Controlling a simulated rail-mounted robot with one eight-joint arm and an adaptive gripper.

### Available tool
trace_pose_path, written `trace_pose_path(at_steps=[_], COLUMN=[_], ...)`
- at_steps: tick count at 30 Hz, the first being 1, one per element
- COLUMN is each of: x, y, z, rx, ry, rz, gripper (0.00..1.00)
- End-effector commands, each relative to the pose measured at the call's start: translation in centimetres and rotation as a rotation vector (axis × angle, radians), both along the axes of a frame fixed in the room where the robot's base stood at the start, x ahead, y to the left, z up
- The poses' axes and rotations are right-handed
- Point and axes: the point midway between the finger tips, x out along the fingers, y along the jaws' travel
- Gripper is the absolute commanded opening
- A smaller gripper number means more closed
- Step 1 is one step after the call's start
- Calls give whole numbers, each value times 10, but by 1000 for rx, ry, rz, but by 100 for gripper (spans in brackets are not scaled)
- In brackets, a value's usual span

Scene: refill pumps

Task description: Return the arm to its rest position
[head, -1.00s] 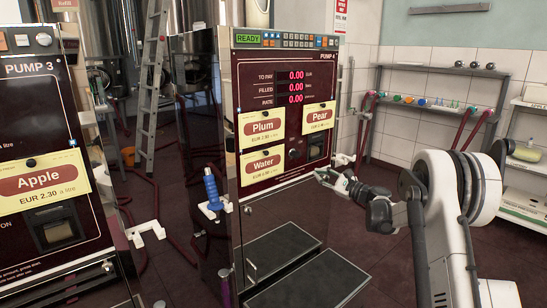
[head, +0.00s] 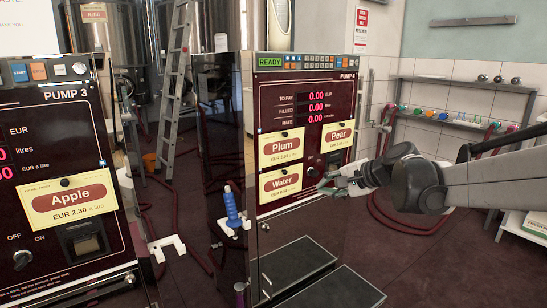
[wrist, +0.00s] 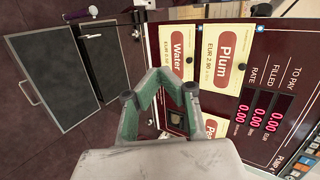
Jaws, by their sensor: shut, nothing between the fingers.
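My gripper (head: 321,187) is in front of the lower right part of the Pump 4 panel in the head view, and my arm reaches in from the right edge. In the wrist view my gripper (wrist: 157,74) shows two green-grey fingers meeting at their tips, with nothing between them. Pump 4 (head: 280,200) has a green READY display (head: 271,62), red 0.00 readings and Plum (head: 281,148), Pear (head: 340,138) and Water (head: 280,184) cards. The wrist view shows this panel turned sideways. I cannot tell whether the fingers touch the panel.
Pump 3 (head: 75,125) with its Apple card stands close at the left. A blue nozzle (head: 232,207) is at Pump 4's left side. A grey step (head: 335,290) lies low before Pump 4. A wall shelf (head: 455,122) with coloured items and red hoses is at the right.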

Motion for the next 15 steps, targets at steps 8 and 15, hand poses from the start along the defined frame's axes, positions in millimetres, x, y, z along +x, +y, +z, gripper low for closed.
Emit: trace_pose_path(at_steps=[8, 15], x=[-94, -172], y=[2, -7], z=[12, 10], rx=[-281, -523], ry=[-32, -60], rz=[88, 173], gripper=[0, 0])
